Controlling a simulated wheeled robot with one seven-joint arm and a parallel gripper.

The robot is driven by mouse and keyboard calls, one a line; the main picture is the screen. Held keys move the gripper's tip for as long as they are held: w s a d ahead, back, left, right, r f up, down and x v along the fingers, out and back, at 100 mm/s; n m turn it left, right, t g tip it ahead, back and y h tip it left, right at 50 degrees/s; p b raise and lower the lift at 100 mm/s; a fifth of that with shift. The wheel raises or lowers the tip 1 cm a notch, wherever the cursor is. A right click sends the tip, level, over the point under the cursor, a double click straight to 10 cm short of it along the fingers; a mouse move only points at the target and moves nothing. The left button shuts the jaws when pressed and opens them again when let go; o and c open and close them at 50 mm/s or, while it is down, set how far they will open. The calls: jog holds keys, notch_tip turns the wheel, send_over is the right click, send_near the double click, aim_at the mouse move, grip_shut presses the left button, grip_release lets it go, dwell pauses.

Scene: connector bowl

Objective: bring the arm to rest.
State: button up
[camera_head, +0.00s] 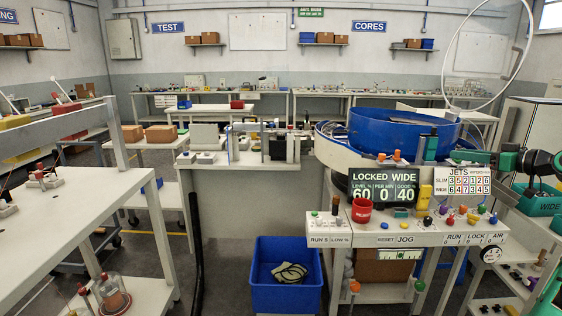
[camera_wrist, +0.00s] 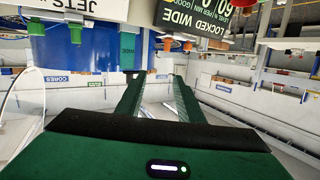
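My gripper (camera_wrist: 153,77) shows in the wrist view, which looks upside down. Its two green fingers stand apart, with a clear gap and nothing held between them. Beyond the fingertips are the blue bowl (camera_wrist: 80,48) and the dark display (camera_wrist: 190,18) reading LOCKED WIDE. In the head view, green and dark parts of my arm (camera_head: 508,160) reach in from the right edge, beside the feeder. The blue bowl (camera_head: 388,130) sits on its machine to their left. The exact fingertips are hard to make out in the head view.
A blue bin (camera_head: 286,296) with dark flat pieces is on the floor. A white bench (camera_head: 80,215) fills the left. Floor shows between bench and machine.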

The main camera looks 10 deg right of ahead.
jog(key=s+a+f+m+g+h, duration=0.15)
jog(key=a+f+g, duration=0.25)
jog(key=a, duration=0.5)
jog(key=s+a+f+m+g+h, duration=0.1)
jog(key=s+a+f+g, duration=0.15)
jog(key=a+f, duration=0.45)
jog(key=s+a+f+m+g, duration=0.1)
jog(key=s+a, duration=0.4)
jog(key=s, duration=0.5)
jog(key=s+a+f+m+g+h, duration=0.1)
jog(key=s+a+g, duration=0.4)
jog(key=s, duration=0.5)
jog(key=s+a+f+m+g, duration=0.3)
jog(key=s+a+m, duration=0.1)
jog(key=s, duration=0.7)
jog(key=shift+a+f+h, duration=0.15)
jog(key=shift+a+h, duration=0.2)
jog(key=shift+a, duration=0.25)
jog(key=shift+w+f, duration=0.25)
jog(key=shift+w, duration=0.35)
